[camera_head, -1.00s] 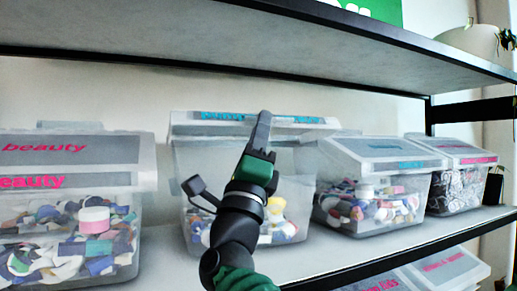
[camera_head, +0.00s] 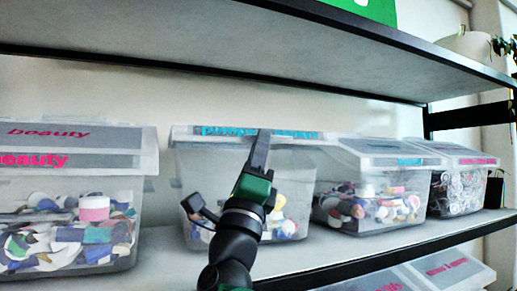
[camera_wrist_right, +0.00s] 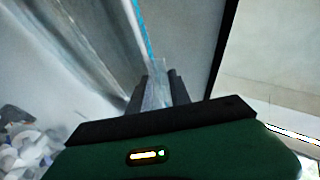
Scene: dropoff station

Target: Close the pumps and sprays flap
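The pumps and sprays bin (camera_head: 215,175) is the clear plastic box in the middle of the shelf, with mixed items inside. Its flap (camera_head: 215,133) has teal lettering and lies along the bin's top front, facing me. My right gripper (camera_head: 260,140) points up in front of the bin, its tip overlapping the flap's lettered edge. In the right wrist view, the two dark fingers (camera_wrist_right: 160,90) stand close together with pale, translucent material between them; whether they clamp the flap is unclear. A teal strip (camera_wrist_right: 142,30) runs just beyond them. My left gripper is not in view.
A beauty bin (camera_head: 70,190) stands to the left. Two more lidded bins (camera_head: 385,180) (camera_head: 465,180) stand to the right. An upper shelf (camera_head: 300,50) hangs close above the lids. Lower bins (camera_head: 445,272) show at the bottom right.

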